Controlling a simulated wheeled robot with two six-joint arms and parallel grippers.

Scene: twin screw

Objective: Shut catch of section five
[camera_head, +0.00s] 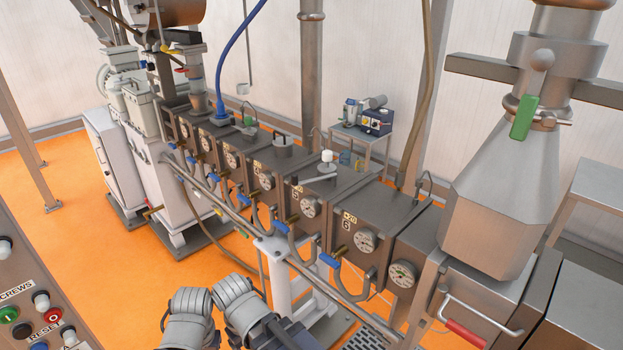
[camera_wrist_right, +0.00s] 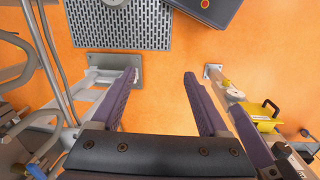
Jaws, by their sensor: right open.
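The barrel of the twin screw machine runs diagonally through the head view as a row of dark boxes. The section marked 6 (camera_head: 378,212) is at the near right. The section behind it, whose small plate seems to read 5 (camera_head: 343,187), has a pale lever-like fitting (camera_head: 321,178) and a white-capped post (camera_head: 327,157) on or near its top. I cannot tell whether its catch is open or shut. My right gripper (camera_wrist_right: 160,88) is open and empty in the right wrist view, with orange floor between its fingers. My left gripper's fingers are not in view.
A pipe with blue-handled valves (camera_head: 328,260) and bent hoses runs along the front of the sections. A hopper (camera_head: 500,190) and a red-handled bar (camera_head: 467,334) stand at right. A control panel (camera_head: 30,270) is at lower left. A floor grating (camera_wrist_right: 128,28) lies beyond my right fingers.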

